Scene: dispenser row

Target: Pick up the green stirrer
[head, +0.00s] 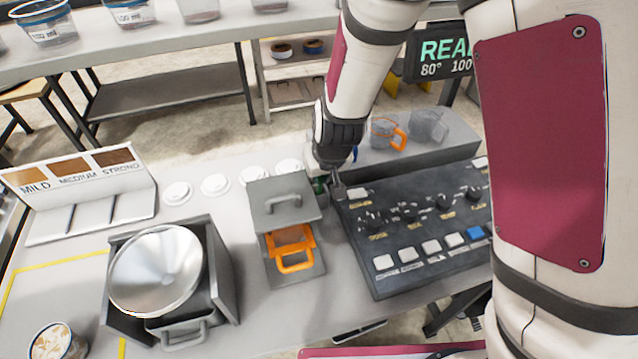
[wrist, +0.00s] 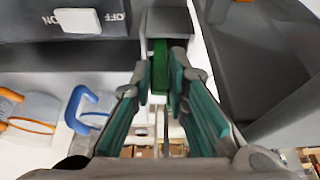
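The green stirrer (wrist: 160,66) shows in the wrist view as a narrow upright green piece. It lies between the fingertips of my gripper (wrist: 162,85), in front of a grey holder or block (wrist: 168,22). In the head view my gripper (head: 328,176) points down between the grey lidded box and the dark control panel. A small patch of green (head: 319,186) shows beside it there. The fingers stand close on both sides of the stirrer, but I cannot tell whether they touch it. The stirrer's lower end is hidden.
The control panel (head: 365,265) lies right of my gripper. The lidded box (head: 283,200) with an orange handle (head: 294,262) is close on the left. Measuring cups (head: 385,132) stand on a grey ledge (head: 452,150) behind.

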